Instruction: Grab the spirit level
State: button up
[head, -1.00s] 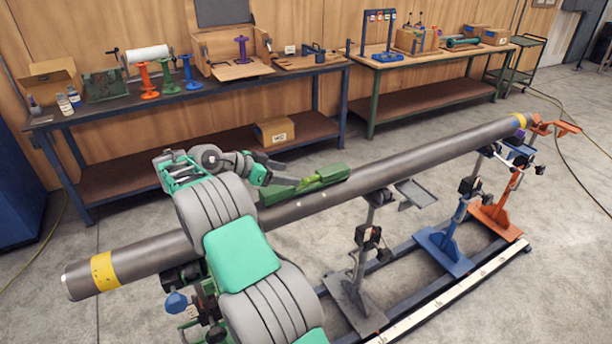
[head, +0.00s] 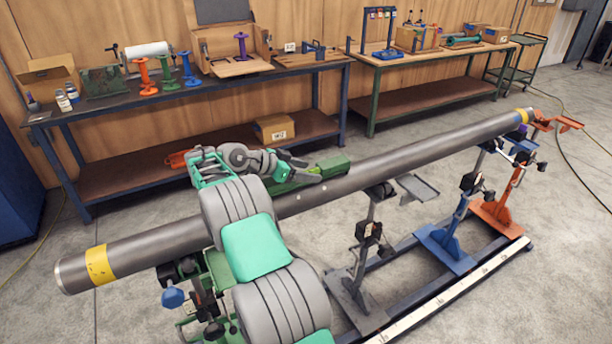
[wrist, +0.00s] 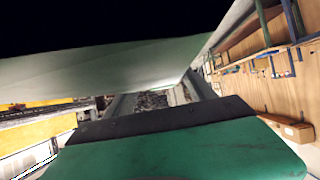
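The spirit level is a long green bar (head: 336,163) with a yellow-green part near its middle. It lies along the far upper side of the grey pipe (head: 420,152), partly hidden behind my gripper. My gripper (head: 312,171) is at the level's near-middle part, its grey fingers apart, one higher and one lower in the head view. I cannot tell whether they touch the level. In the wrist view a green surface with a dark edge (wrist: 180,150) fills the bottom, very close, and a pale grey piece crosses above it.
The pipe rests on several stands, including a blue stand (head: 444,245) and an orange stand (head: 497,212). Behind it are a left workbench (head: 120,102) and a right workbench (head: 440,58) with tools. A cardboard box (head: 273,130) sits on the lower shelf. Concrete floor lies between.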

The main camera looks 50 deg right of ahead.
grip_shut()
dwell(0.5)
jog(key=shift+r, duration=0.1)
